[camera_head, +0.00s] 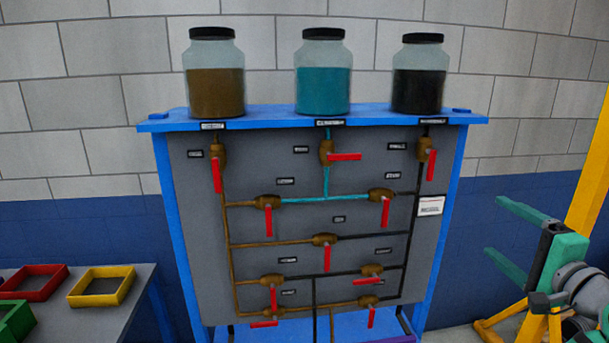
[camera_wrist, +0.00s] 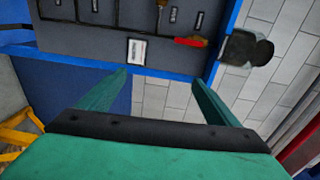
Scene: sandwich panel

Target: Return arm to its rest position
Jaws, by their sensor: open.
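My gripper (camera_head: 512,240) is at the right of the head view, with its two green fingers spread apart and nothing between them. It is to the right of the panel (camera_head: 270,222), clear of it. In the wrist view my gripper (camera_wrist: 160,82) is open and empty, with the panel's blue frame edge and the block wall beyond the fingertips. The grey panel carries brown and dark pipes, several brass valves with red handles, and small black labels. A white label plate (camera_head: 430,206) is on its right side.
Three jars stand on the blue top shelf (camera_head: 270,122): brown (camera_head: 216,92), teal (camera_head: 323,90) and black (camera_head: 417,90). A table (camera_head: 80,320) at left holds red (camera_head: 35,296), yellow (camera_head: 72,292) and green (camera_head: 22,320) trays. A yellow frame (camera_head: 590,170) stands at right.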

